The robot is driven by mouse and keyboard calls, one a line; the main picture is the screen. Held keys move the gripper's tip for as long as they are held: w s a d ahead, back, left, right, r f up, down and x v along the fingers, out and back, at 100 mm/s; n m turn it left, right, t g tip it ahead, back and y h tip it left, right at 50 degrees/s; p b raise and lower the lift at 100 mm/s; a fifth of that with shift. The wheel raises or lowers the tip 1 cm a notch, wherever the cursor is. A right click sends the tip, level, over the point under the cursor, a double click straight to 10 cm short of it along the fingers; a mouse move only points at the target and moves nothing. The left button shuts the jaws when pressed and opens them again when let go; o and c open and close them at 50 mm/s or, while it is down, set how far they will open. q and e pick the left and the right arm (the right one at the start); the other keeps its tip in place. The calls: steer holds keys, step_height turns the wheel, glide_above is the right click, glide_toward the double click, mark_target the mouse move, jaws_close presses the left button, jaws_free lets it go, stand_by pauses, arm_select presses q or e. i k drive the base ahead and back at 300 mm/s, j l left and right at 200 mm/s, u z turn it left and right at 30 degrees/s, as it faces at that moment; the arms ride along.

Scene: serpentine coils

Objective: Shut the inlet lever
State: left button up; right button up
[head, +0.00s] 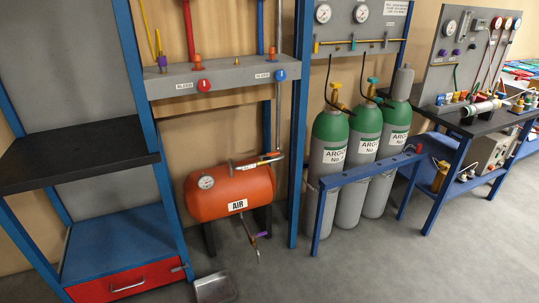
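Neither of my grippers is in view. No lever in the head view can be clearly read as the inlet lever. A grey panel ledge (225,78) carries a red round knob (203,85) and a blue round knob (280,75), each beside a small label; the lettering is too small to read surely. Orange fittings (197,63) stand on the ledge under the red and blue pipes. Below it is an orange AIR tank (228,194) with a gauge, a valve with an orange handle (268,156) on top, and a purple-handled fitting (262,235) underneath.
Several green-and-grey argon cylinders (330,150) stand behind a blue rail (370,170). A blue frame with a black shelf (80,150) and a red drawer (125,283) is at left. A bench (465,125) with gauges and hoses is at right.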

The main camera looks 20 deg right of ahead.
mark_target(271, 154)
steer(key=i+l, duration=0.15)
steer(key=l, duration=0.2)
steer(key=i+l, duration=0.2)
steer(key=l, duration=0.15)
steer(key=i+l, duration=0.15)
steer(key=l, duration=0.2)
steer(key=i+u, duration=0.05)
